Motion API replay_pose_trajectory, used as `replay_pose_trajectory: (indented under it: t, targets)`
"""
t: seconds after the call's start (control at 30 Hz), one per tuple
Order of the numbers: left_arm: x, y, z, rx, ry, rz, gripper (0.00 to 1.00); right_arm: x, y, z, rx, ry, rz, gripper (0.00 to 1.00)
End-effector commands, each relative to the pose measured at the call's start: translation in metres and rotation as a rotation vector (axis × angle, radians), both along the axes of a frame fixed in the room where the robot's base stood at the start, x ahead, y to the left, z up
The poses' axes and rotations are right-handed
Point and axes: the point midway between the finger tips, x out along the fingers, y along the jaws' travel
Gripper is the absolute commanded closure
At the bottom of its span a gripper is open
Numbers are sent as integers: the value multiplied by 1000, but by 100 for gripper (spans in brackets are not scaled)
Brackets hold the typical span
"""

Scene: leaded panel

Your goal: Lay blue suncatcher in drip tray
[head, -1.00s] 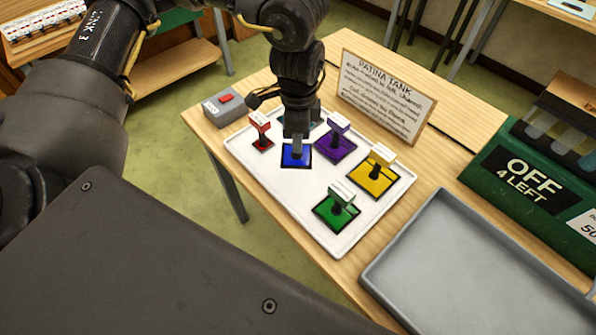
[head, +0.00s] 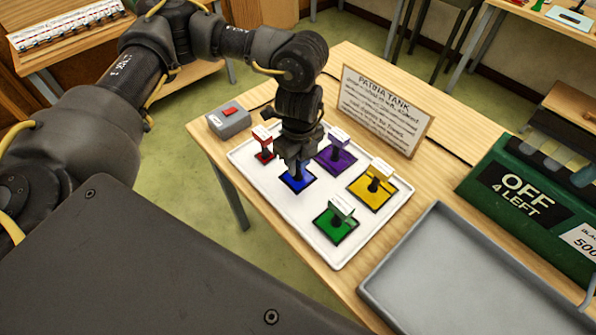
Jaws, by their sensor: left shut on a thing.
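The blue suncatcher (head: 298,182) is a blue square with a dark border and an upright post. It lies on the white tray (head: 345,256) among red (head: 264,154), purple (head: 334,160), yellow (head: 372,188) and green (head: 337,225) suncatchers. My left gripper (head: 297,166) points down over the blue one and is shut on it at its post; the wrist hides the top of the post. The grey, empty drip tray (head: 450,285) lies at the front right of the table. My right gripper is not in view.
A grey box with a red button (head: 230,119) stands left of the white tray. The Patina Tank sign (head: 382,110) stands behind it.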

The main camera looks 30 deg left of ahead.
Motion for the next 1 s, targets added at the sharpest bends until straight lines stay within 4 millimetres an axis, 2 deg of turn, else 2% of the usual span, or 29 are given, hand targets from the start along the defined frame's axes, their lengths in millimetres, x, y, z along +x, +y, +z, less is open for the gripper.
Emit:
replay_pose_trajectory:
  t: [0.2, 0.4, 0.5, 0.9, 0.93, 1.0]
  targets:
    - [0, -1, -8, -1, 0, 0, 96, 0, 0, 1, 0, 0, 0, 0]
    - [0, -1, -37, -2, 2, 2, 96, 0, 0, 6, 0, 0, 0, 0]
    - [0, -1, -44, -1, 0, 1, 96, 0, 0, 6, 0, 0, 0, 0]
    - [0, -1, -50, 0, -2, 0, 96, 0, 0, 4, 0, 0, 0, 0]
    - [0, 0, -49, 0, -2, 0, 67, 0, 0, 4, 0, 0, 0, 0]
    - [0, 0, -49, 0, -2, 0, 58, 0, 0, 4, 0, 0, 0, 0]
